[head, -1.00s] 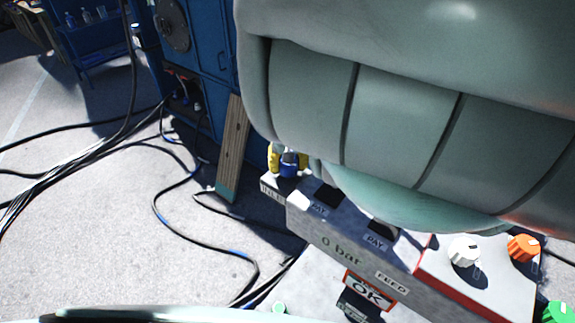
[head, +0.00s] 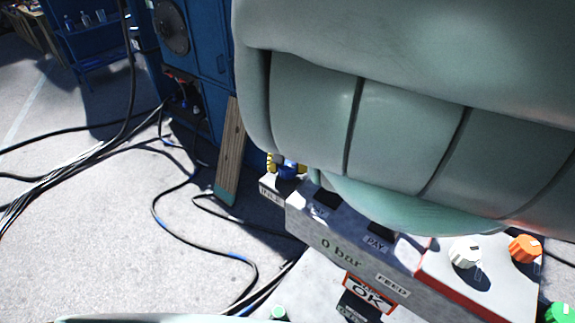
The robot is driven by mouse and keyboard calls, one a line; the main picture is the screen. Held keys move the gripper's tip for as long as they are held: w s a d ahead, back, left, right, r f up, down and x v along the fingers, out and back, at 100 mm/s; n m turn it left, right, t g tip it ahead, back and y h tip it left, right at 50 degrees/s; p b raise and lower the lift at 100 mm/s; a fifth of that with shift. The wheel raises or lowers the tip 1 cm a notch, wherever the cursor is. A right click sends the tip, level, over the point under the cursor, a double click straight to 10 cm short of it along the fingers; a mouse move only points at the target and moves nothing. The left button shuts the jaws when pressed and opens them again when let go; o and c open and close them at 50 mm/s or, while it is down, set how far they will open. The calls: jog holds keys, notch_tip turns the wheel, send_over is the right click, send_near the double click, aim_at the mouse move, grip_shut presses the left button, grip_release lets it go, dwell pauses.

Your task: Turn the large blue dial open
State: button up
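A small blue part (head: 290,168) with a yellow ribbed piece beside it sits at the left end of the grey control box, by the label starting "INLE" (head: 271,192). It is partly hidden behind my large grey-green arm link, and I cannot tell whether it is the large blue dial. A small dark patch shows at its top; I cannot tell what it is. My gripper does not show clearly; my arm covers the upper right of the head view.
The control box (head: 340,252) reads "0 bar". White (head: 465,253), orange (head: 525,248) and green (head: 560,313) knobs stand at the right. A wooden plank (head: 230,150) leans on a blue cabinet (head: 200,45). Black cables (head: 85,160) cross the open floor at left.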

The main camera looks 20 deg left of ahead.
jog(key=o, duration=0.5)
jog(key=shift+c, duration=0.2)
